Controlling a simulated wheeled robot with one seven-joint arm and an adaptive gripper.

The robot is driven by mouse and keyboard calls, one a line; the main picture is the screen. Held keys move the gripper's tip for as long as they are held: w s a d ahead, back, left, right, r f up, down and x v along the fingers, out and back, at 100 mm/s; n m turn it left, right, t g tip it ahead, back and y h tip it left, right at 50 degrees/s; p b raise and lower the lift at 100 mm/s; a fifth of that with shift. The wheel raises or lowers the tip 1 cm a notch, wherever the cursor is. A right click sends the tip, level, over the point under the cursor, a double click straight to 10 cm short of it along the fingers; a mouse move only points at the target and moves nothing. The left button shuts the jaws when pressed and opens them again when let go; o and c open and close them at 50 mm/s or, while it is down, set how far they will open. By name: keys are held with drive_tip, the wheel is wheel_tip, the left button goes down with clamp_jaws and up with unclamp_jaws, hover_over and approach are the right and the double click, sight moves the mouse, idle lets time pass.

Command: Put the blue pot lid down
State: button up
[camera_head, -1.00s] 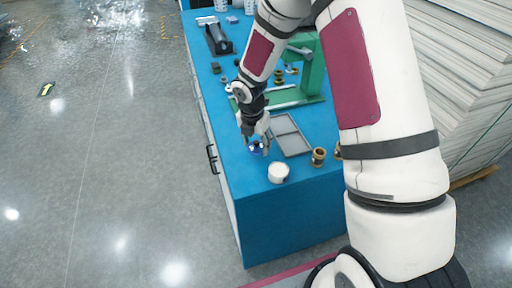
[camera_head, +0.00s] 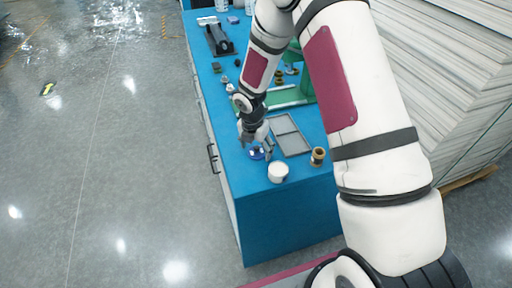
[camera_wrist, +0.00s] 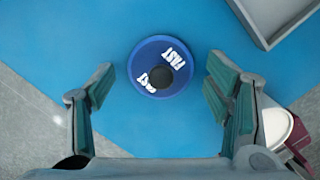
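The blue pot lid (camera_head: 257,154) is a round blue disc lying on the blue bench top near its left edge. In the wrist view the lid (camera_wrist: 143,55) has white lettering and a dark round knob in the middle. My gripper (camera_wrist: 160,78) is open, with one finger on each side of the lid and a gap to both. In the head view my gripper (camera_head: 256,146) is right above the lid and partly covers it. A white pot (camera_head: 278,172) stands just in front of the lid; it is partly behind the right finger in the wrist view (camera_wrist: 274,125).
A grey divided tray (camera_head: 291,139) lies right of the lid. A brass-coloured ring part (camera_head: 318,156) stands beyond the pot to the right. A green machine base (camera_head: 290,97) and small parts are farther back. The bench (camera_head: 235,165) drops to floor at left.

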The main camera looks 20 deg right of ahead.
drive_tip(key=shift+r, duration=0.1)
wheel_tip(320, 180, up, 12)
drive_tip(key=s+a, duration=0.1)
wheel_tip(320, 180, up, 9)
drive_tip(key=m, duration=0.5)
hover_over(254, 156)
drive_tip(key=s+d, duration=0.2)
drive_tip(key=s, duration=0.1)
drive_tip(key=s+r+m+t, duration=0.2)
drive_tip(key=s+r+m, duration=0.6)
drive_tip(key=s+m, duration=0.3)
drive_tip(key=s+r+m+t+y, duration=0.1)
drive_tip(key=s+r+m+t, duration=0.1)
drive_tip(key=s+r+m, duration=0.5)
drive_tip(key=s+m+b, duration=0.1)
drive_tip(key=s+m, duration=0.3)
drive_tip(key=s, duration=0.1)
drive_tip(key=shift+s+a+r, duration=0.25)
drive_tip(key=shift+s+r, duration=0.1)
